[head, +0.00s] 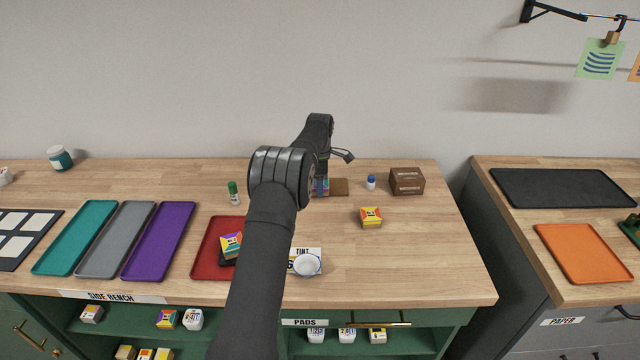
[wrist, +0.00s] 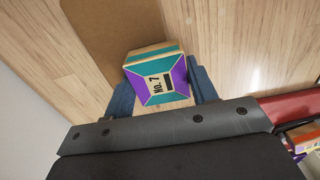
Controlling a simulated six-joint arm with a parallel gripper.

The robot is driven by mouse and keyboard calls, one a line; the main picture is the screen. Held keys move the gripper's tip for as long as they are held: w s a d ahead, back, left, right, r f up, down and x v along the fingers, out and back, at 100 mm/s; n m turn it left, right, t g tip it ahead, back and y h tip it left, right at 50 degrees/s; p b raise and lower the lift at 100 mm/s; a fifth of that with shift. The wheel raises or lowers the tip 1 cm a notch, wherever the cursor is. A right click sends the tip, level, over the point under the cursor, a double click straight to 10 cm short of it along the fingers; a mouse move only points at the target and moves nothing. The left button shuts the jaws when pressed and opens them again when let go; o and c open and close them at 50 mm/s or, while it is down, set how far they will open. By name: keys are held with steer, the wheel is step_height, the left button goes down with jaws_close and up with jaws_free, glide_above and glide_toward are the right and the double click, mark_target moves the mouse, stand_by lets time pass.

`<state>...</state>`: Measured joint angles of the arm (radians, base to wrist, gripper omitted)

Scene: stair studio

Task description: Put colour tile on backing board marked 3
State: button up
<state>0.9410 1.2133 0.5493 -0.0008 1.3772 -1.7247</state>
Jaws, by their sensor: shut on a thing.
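My gripper (wrist: 162,90) is shut on a purple and teal block (wrist: 146,96) labelled "No. 7", with a finger on each side of it. No "3" is readable on any board. A yellow-topped block (head: 371,217) and another (head: 231,245), at the red tray, stand apart.
Teal (head: 75,238), grey (head: 116,240) and purple (head: 158,241) trays lie left of the red tray (head: 208,255). A white bowl (head: 307,265), green-capped bottle (head: 233,193), blue-capped bottle (head: 371,183) and brown box (head: 407,182) stand around. The bench's right front is clear.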

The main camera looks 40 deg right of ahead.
steer(key=shift+f, duration=0.15)
steer(key=o, duration=1)
step_height(320, 180, up, 12)
steer(key=shift+r, duration=0.2)
